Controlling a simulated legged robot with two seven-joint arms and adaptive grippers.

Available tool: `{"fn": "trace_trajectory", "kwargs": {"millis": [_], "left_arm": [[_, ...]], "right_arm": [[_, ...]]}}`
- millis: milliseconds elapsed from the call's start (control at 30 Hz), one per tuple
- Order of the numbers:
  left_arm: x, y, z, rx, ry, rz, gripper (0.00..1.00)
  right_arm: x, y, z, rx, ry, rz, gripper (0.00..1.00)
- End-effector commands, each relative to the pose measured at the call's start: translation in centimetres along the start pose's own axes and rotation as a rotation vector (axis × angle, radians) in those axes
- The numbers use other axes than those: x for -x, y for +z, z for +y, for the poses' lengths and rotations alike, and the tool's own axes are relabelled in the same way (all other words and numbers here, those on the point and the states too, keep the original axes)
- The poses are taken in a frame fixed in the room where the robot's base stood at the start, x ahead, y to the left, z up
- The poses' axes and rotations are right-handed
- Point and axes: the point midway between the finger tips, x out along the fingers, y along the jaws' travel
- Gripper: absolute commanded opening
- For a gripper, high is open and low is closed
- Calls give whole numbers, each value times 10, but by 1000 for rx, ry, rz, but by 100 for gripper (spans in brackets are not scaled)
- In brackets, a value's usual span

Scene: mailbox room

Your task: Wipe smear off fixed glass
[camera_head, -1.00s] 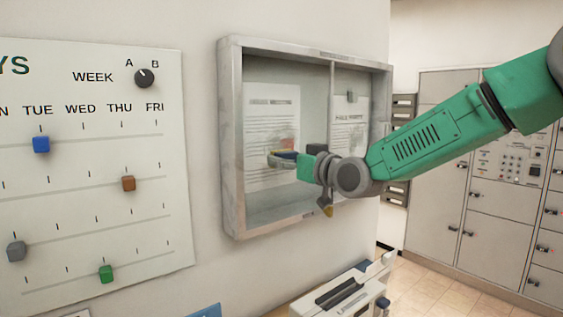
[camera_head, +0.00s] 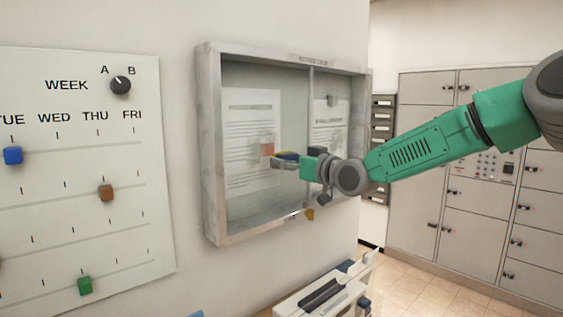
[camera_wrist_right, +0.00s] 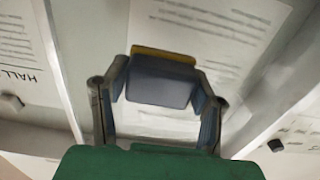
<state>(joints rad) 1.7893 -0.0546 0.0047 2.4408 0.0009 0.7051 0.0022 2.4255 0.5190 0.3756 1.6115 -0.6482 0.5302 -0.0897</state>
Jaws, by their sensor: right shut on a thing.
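The glass-fronted notice case (camera_head: 212,160) hangs on the wall in the middle of the head view, with printed sheets behind its panes. A small reddish smear (camera_head: 267,149) shows on the left pane, over the sheet's right edge. My right gripper (camera_head: 284,160) is just right of the smear and slightly lower, in front of the left pane. It is shut on a dark blue pad with a yellow edge (camera_wrist_right: 158,83), seen in the wrist view. I cannot tell whether the pad touches the glass. The smear is not visible in the wrist view. My left gripper is not in view.
A white week board (camera_head: 135,230) with coloured sliders is on the wall at left. A pale machine (camera_head: 322,295) stands below the case. Grey lockers (camera_head: 420,205) and a dark slotted rack (camera_head: 381,120) are at right. The floor (camera_head: 405,280) there looks clear.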

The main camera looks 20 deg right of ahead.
Motion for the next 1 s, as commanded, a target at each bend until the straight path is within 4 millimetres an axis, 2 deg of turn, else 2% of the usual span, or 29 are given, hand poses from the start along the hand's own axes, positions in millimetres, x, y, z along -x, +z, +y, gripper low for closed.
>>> {"fn": "trace_trajectory", "kwargs": {"millis": [400,800,1000], "left_arm": [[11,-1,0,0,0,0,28],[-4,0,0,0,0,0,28],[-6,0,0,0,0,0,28]], "right_arm": [[-3,-18,-1,2,-1,2,29],[-2,-16,-34,4,-3,1,29],[-1,-16,-39,3,-2,0,29]]}}
